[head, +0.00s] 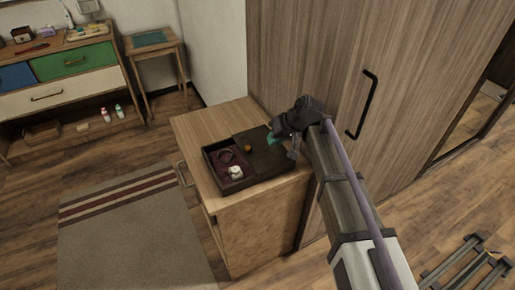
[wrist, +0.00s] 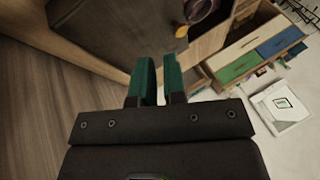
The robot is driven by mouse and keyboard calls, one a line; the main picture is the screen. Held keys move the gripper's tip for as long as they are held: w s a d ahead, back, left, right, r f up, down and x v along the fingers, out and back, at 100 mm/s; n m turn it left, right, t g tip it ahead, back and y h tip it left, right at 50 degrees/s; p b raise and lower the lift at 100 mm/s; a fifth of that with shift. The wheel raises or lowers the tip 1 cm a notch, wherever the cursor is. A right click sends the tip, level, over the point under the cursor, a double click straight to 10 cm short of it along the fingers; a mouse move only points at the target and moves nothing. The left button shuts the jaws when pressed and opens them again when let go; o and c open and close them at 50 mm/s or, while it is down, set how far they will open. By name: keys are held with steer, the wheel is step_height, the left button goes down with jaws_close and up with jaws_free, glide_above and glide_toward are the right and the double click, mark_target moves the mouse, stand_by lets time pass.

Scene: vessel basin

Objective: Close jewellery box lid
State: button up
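The dark jewellery box (head: 209,163) sits on top of a small wooden cabinet. Its dark red inside shows, with a pale item and a ring-like item in the left part. The dark lid (head: 262,158) lies at the box's right side, leaving that inside uncovered. A small orange-brown round thing (head: 248,148) shows near where they meet. My gripper (head: 273,138) is at the lid's far right edge; contact is unclear. In the wrist view, its two green fingers (wrist: 159,62) stand slightly apart with nothing between them, and the dark panel (wrist: 115,25) lies beyond.
The wooden cabinet (head: 192,128) has free top at its back left. A tall wardrobe (head: 330,60) with a black handle stands close behind my arm. A striped rug (head: 130,240) lies left, and a drawer unit (head: 75,65) stands at the back left.

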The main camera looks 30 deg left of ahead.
mark_target(257, 151)
steer(key=shift+w+a+r+y, duration=0.25)
steer(key=shift+w+a, duration=0.2)
steer(key=shift+w, duration=0.05)
steer(key=shift+w+a+r+y, duration=0.25)
steer(key=shift+w+a, duration=0.15)
steer(key=shift+w, duration=0.05)
steer(key=shift+c, duration=0.6)
steer(key=shift+d+n, duration=0.15)
steer(key=shift+n, duration=0.15)
jaws_close()
steer(key=b+x, duration=0.8)
steer(key=x, duration=0.2)
steer(key=shift+f, duration=0.1)
